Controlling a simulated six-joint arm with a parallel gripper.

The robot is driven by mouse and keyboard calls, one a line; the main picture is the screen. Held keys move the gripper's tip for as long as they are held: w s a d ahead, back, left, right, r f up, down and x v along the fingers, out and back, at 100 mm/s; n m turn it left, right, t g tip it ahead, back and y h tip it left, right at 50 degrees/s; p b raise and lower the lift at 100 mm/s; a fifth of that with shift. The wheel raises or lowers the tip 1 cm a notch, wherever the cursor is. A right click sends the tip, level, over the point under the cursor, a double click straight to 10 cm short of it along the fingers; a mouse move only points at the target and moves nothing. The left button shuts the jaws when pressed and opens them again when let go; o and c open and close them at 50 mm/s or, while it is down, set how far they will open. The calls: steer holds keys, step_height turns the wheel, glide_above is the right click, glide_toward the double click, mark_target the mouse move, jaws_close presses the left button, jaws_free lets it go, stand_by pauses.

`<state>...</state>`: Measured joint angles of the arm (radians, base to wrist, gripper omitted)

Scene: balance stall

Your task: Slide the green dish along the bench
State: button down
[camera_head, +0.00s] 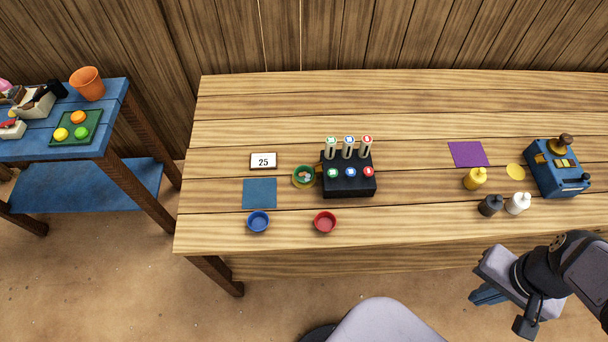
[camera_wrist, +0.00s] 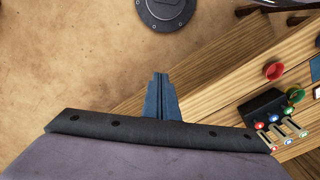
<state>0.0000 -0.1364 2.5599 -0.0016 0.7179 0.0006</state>
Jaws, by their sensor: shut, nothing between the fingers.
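The green dish (camera_head: 304,171) sits on the wooden bench (camera_head: 420,220), just left of a black box, with a small pale item inside and a yellow rim or plate around its lower edge. It also shows in the wrist view (camera_wrist: 296,95) at the right edge. My gripper (camera_head: 487,294) is off the bench's front edge at the lower right, far from the dish. In the wrist view my gripper (camera_wrist: 160,78) has its blue fingers together and empty, with the floor and the bench edge behind them.
The black box (camera_head: 348,187) with colored buttons and tubes stands right of the dish. A blue bowl (camera_head: 258,222) and red bowl (camera_head: 325,222) stand in front. A blue mat (camera_head: 259,194) and a "25" card (camera_head: 263,161) lie left. Bottles (camera_head: 475,179) and a blue device (camera_head: 557,169) stand right.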

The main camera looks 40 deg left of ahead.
stand_by(0.3)
steer(key=c, duration=1.9)
jaws_free()
steer(key=shift+w, duration=0.1)
steer(key=w+a+f+m+t+b, duration=0.1)
steer(key=w+a+f+b, duration=0.3)
steer(key=a, duration=0.6)
steer(key=w+a+f+m+b, duration=0.1)
steer(key=w+a+b, duration=0.1)
steer(key=w+a, duration=0.6)
steer(key=s+a+f+m+y+b, duration=0.1)
steer(key=s+a+f, duration=0.1)
steer(key=a, duration=0.7)
steer(key=s+a+f+b, duration=0.2)
steer(key=s+a, duration=0.1)
steer(key=a, duration=0.7)
steer(key=s+a+f+m+y+b, duration=0.1)
steer(key=s+a+f, duration=0.1)
steer(key=a, duration=0.7)
steer(key=shift+s+a+m+y+b, duration=0.3)
steer(key=shift+s+a+b, duration=0.05)
steer(key=shift+s, duration=0.3)
steer(key=shift+f, duration=0.1)
